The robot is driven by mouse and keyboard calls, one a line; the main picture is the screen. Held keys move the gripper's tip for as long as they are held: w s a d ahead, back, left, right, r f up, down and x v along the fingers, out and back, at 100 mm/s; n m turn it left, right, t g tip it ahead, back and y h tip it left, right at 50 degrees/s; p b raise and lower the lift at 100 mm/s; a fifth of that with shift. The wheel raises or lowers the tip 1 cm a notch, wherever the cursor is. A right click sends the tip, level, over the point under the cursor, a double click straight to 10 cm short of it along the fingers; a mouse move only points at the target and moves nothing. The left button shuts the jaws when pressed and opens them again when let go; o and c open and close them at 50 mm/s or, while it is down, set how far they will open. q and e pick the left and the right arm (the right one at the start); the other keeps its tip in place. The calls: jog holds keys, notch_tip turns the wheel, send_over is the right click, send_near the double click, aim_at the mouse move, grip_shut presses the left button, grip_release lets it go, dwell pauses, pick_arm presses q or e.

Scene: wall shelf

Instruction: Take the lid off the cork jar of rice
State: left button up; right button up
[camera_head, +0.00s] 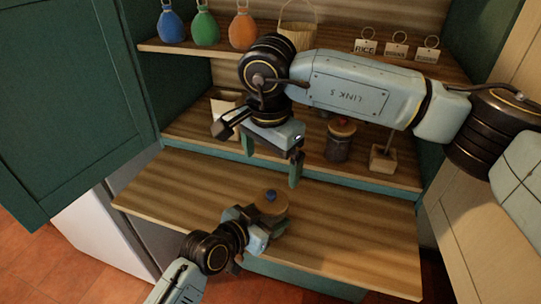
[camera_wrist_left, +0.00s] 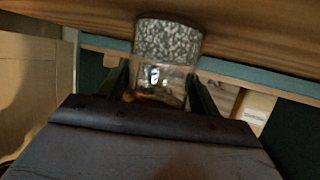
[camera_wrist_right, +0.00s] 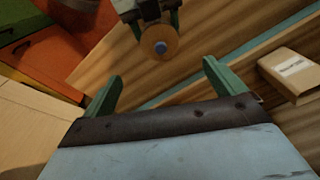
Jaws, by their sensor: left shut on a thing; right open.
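The jar shows in the head view as a round cork lid (camera_head: 279,208) with a blue knob, low over the wooden counter (camera_head: 330,235); its body is mostly hidden. My left gripper (camera_head: 251,222) is shut on the jar. In the left wrist view the clear jar (camera_wrist_left: 168,42) with speckled pale contents sits between the fingers. In the right wrist view the lid (camera_wrist_right: 158,38) with its blue knob faces the camera, on the jar. My right gripper (camera_head: 271,162) is open and empty, above and behind the lid, apart from it.
The upper shelf holds coloured bottles (camera_head: 206,28), a basket (camera_head: 298,33) and label tags (camera_head: 365,47). The counter's right side is clear.

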aim_at(271, 193)
jog(key=f+n, duration=0.2)
jog(key=f, duration=0.1)
jog(key=f+n, duration=0.2)
jog(key=f, duration=0.2)
jog(key=w+f+n, duration=0.1)
jog(key=f+n, duration=0.2)
jog(key=f, duration=0.1)
jog(key=shift+w+d+f, duration=0.1)
jog(key=shift+f, duration=0.05)
dwell(0.3)
jog(key=c, duration=1.2)
jog(key=shift+r, duration=0.2)
jog(key=shift+r, duration=0.95)
